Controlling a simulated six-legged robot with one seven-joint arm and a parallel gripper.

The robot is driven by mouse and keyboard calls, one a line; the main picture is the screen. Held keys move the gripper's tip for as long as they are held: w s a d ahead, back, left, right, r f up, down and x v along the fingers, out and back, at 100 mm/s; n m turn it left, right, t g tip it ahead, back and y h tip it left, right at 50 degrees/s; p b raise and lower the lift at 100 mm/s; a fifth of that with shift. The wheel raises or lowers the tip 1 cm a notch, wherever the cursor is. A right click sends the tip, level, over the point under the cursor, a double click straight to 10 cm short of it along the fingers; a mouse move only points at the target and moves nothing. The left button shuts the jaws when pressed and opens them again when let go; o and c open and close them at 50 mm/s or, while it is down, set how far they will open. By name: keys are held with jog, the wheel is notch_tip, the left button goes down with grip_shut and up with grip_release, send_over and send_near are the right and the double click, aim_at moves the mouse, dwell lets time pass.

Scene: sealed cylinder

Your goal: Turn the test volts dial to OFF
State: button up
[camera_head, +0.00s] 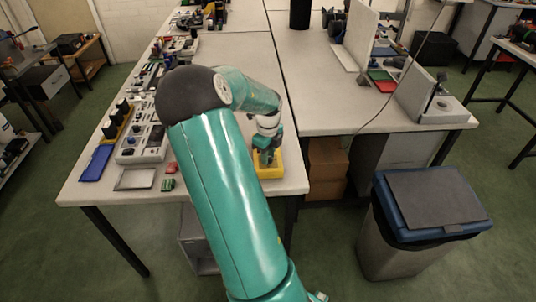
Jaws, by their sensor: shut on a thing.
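My gripper (266,157) points down at the front right of the left table, at a yellow instrument (271,173). It is shut on what seems to be the test volts dial on top of that instrument. The dial, its markings and its pointer are hidden by the gripper and too small to read. The instrument lies on the tabletop close to the front edge, and my teal arm covers the area to its left.
The left table (230,60) holds a grey panel with knobs (143,144), a blue tray (96,163) and small red and green parts (169,184) on its left side. The tabletop behind my gripper is clear.

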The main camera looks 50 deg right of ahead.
jog(key=n, duration=0.4)
jog(key=shift+n, duration=0.3)
jog(key=n, duration=0.3)
jog(key=shift+n, duration=0.4)
jog(key=n, duration=1.2)
jog(key=shift+n, duration=0.3)
jog(key=n, duration=0.3)
jog(key=shift+n, duration=0.4)
jog(key=n, duration=0.4)
jog(key=shift+n, duration=1.9)
